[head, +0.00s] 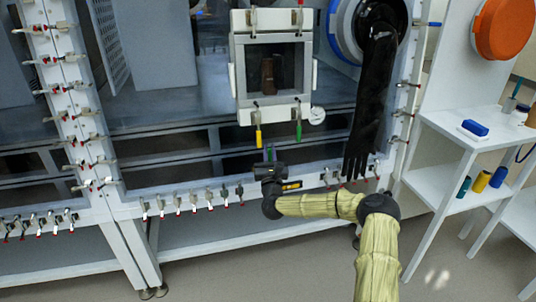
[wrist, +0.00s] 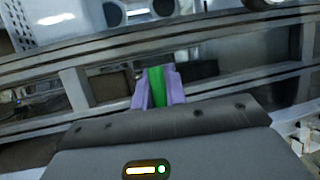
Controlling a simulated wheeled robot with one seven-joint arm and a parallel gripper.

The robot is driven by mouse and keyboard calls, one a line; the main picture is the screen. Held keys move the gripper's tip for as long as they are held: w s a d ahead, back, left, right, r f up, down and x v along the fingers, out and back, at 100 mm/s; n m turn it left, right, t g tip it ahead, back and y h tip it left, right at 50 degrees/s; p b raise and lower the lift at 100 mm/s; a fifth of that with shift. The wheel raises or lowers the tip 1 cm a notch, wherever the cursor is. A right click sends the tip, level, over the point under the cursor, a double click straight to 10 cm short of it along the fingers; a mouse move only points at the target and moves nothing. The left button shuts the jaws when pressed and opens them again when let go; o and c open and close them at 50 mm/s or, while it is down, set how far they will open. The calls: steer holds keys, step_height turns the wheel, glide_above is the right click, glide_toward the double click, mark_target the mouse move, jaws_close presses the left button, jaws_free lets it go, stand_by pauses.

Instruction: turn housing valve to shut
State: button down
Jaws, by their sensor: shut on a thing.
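My gripper (head: 268,153) is in front of the glovebox, just below the white framed housing (head: 238,75). In the wrist view its purple fingers (wrist: 158,88) are shut on a narrow green piece (wrist: 156,88). I cannot tell whether this piece is fixed to anything. Two lever handles hang at the housing's lower edge: a yellow handle (head: 258,138) and a green handle (head: 298,130). Both point down, above my gripper and apart from it. I cannot tell which of them is the housing valve.
A black glove (head: 372,95) hangs to the right of my gripper from a round port. Rows of small clamps (head: 193,200) line the glovebox's lower edge. White shelves (head: 450,135) with bottles stand at the right. Grey floor (head: 240,275) is open in front.

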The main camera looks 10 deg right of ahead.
steer(key=shift+d, duration=0.1)
steer(key=c, duration=1.4)
jaws_free()
steer(key=shift+c, duration=0.2)
steer(key=p+v, duration=0.1)
steer(key=v, duration=1.6)
steer(key=shift+s, duration=0.25)
